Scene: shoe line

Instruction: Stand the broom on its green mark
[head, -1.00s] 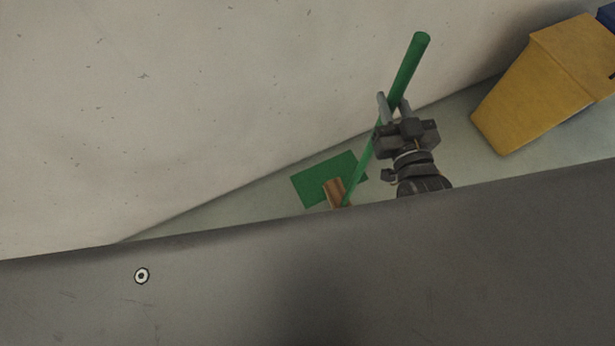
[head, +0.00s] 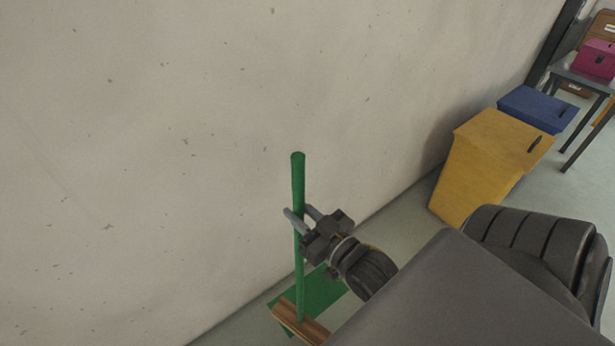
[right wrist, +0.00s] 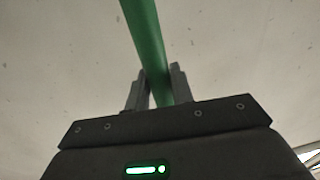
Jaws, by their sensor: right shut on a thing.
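The broom (head: 298,184) has a green handle and a wooden head (head: 301,325). It stands close to upright in the head view. The green mark (head: 318,291) is a flat patch on the floor by the wall. The broom head overlaps the mark's near edge in the picture; I cannot tell whether it touches the floor. My right gripper (head: 300,217) is shut on the handle, below its top end. In the right wrist view the handle (right wrist: 148,40) passes between the two fingers (right wrist: 158,88). My left gripper is not in view.
A pale wall (head: 150,150) rises behind the mark. A yellow bin (head: 480,165) and a blue bin (head: 538,108) stand along it to the right. Farther back, a table (head: 580,82) carries a pink box (head: 597,62). Bare floor shows between the mark and the yellow bin.

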